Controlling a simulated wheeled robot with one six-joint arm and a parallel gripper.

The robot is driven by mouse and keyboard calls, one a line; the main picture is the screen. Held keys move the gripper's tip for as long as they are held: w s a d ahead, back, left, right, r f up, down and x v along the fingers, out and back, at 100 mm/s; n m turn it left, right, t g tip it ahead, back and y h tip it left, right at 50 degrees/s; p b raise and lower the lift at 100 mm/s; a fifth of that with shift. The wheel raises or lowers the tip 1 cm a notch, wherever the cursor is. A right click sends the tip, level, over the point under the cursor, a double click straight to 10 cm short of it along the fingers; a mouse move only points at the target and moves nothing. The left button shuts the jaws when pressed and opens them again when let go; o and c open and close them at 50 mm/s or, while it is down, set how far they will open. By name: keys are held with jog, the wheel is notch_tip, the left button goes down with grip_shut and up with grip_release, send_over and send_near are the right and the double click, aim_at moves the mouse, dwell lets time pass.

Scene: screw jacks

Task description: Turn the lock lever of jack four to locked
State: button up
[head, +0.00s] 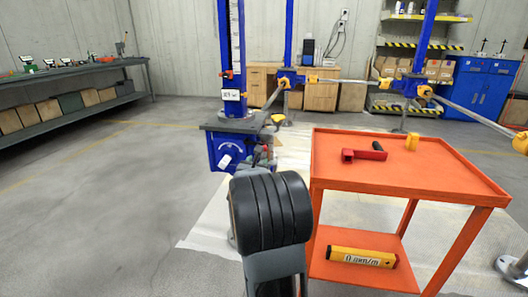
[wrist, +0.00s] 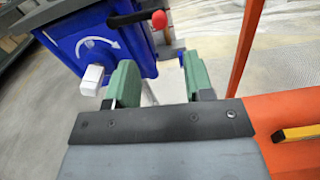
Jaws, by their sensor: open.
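The nearest jack has a tall blue column (head: 231,40) and a blue gearbox (head: 225,153) with a white curved arrow and a white square stub. I cannot read a jack number. In the wrist view, a black lever with a red knob (wrist: 158,18) lies across the top of the gearbox (wrist: 105,50), with the knob to the right. My gripper (wrist: 160,65) is open and empty. Its green fingers are beside the gearbox, below the lever in the picture and apart from the knob. In the head view my own arm hides most of the gripper and the lever.
Other blue jacks with yellow-jointed bars stand behind. Floor on the left is clear.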

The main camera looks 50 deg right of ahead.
jog(key=b+x, duration=0.1)
jog(key=x, duration=1)
jog(key=shift+w+d, duration=0.1)
jog(key=shift+d, duration=0.15)
jog(key=shift+c, duration=0.2)
grip_shut()
